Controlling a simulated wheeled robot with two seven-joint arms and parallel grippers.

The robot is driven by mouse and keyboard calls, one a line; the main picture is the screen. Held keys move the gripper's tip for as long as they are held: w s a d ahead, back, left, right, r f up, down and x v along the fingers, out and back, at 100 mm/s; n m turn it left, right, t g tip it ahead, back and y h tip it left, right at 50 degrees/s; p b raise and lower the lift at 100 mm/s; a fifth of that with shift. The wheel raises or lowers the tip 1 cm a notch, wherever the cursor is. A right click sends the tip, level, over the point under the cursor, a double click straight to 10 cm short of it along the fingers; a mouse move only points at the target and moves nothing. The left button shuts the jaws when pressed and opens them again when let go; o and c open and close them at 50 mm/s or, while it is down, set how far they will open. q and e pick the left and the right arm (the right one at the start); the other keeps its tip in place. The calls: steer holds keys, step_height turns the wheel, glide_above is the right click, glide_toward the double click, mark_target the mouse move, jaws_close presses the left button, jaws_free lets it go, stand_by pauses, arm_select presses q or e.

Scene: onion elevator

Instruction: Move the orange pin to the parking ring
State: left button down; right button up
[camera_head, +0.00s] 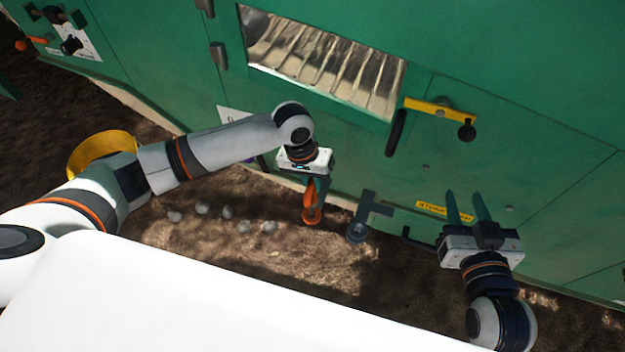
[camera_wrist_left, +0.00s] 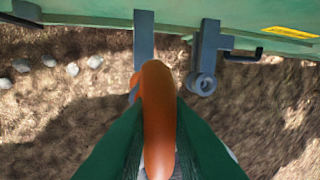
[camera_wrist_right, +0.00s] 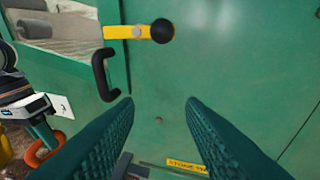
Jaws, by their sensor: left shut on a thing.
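The orange pin (camera_head: 312,214) is in my left gripper (camera_head: 315,187), low in front of the green machine. In the left wrist view the orange pin (camera_wrist_left: 158,125) stands between the two green fingers, which are shut on it. A grey bracket (camera_wrist_left: 144,35) is just behind the pin; whether the pin's lower end is in it is hidden. The grey parking ring (camera_head: 356,232) is on a bracket to the right of the pin, apart from it, and also shows in the left wrist view (camera_wrist_left: 203,84). My right gripper (camera_head: 466,206) is open and empty before the green panel.
A yellow lever with a black knob (camera_head: 466,131) and a black handle (camera_head: 396,133) stick out above. A yellow label (camera_head: 445,211) is near my right gripper. Several pale onions (camera_head: 228,212) lie on the soil at the left. Ground before the parking ring is clear.

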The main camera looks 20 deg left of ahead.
mark_target(313, 196)
arm_select(q)
steer(key=shift+f+b, duration=0.3)
steer(key=shift+b, duration=0.15)
steer(key=shift+f+b, duration=0.4)
steer(key=shift+b, duration=0.3)
steer(key=shift+f, duration=0.1)
steer(key=shift+f+b, duration=0.3)
steer(key=shift+b, duration=0.5)
steer(key=shift+f, duration=2.2)
arm_select(e)
steer(key=s+a+r+t+y, duration=0.1)
steer(key=s+r+t+y, duration=0.3)
steer(key=r+t, duration=0.7)
steer(key=shift+s+r+t, duration=0.15)
steer(key=shift+r+t, duration=0.25)
steer(key=shift+r, duration=1.4)
arm_select(q)
steer(key=shift+f, duration=0.1)
arm_select(e)
steer(key=shift+a, duration=0.1)
